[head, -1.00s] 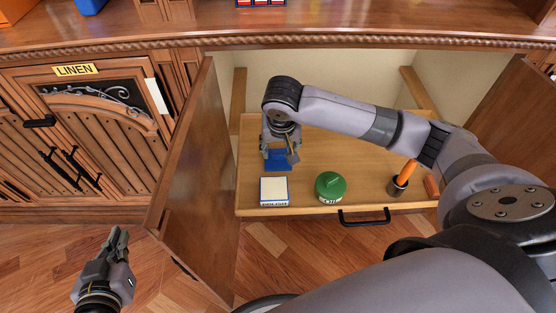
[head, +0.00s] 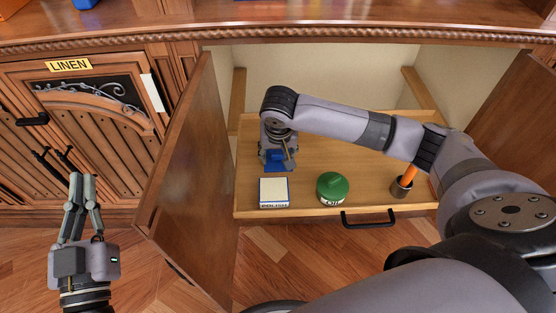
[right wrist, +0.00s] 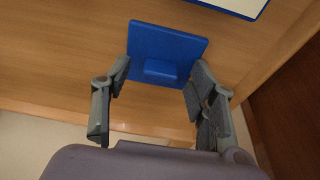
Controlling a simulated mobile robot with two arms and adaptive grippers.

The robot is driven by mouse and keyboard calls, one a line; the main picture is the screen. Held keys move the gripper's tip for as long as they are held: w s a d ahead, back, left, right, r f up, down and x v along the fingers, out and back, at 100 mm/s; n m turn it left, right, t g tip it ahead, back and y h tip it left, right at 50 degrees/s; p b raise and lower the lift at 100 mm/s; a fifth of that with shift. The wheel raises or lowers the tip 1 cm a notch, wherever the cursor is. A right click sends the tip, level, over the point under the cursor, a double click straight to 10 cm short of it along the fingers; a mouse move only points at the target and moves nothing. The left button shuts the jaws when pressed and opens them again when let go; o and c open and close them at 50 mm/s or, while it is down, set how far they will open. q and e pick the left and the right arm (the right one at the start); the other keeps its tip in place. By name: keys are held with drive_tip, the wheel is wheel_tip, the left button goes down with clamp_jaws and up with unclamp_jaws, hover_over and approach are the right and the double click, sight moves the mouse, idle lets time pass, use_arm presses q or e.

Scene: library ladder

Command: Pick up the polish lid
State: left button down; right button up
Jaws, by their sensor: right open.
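The polish lid (head: 275,155) is a blue square plate with a small raised block as its handle. It lies on the wooden drawer bottom behind the polish box (head: 273,193), a white box with a blue rim and a POLISH label. The right wrist view shows the lid (right wrist: 150,40) and its handle between the fingertips. My right gripper (head: 279,165) is open and points down over the lid, one finger on each side of the handle, holding nothing. My left gripper (head: 82,178) is off to the left outside the cabinet, away from the lid; its finger gap is unclear.
The drawer also holds a green-lidded OIL tin (head: 332,187) and a dark cup (head: 401,188) with an orange-handled tool. The open cabinet door (head: 187,170) stands left of the drawer. The black drawer handle (head: 368,219) is in front.

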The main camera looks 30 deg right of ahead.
drive_tip(key=shift+c, duration=0.5)
drive_tip(key=c, duration=0.9)
drive_tip(key=shift+r, duration=0.1)
drive_tip(key=shift+c, duration=0.2)
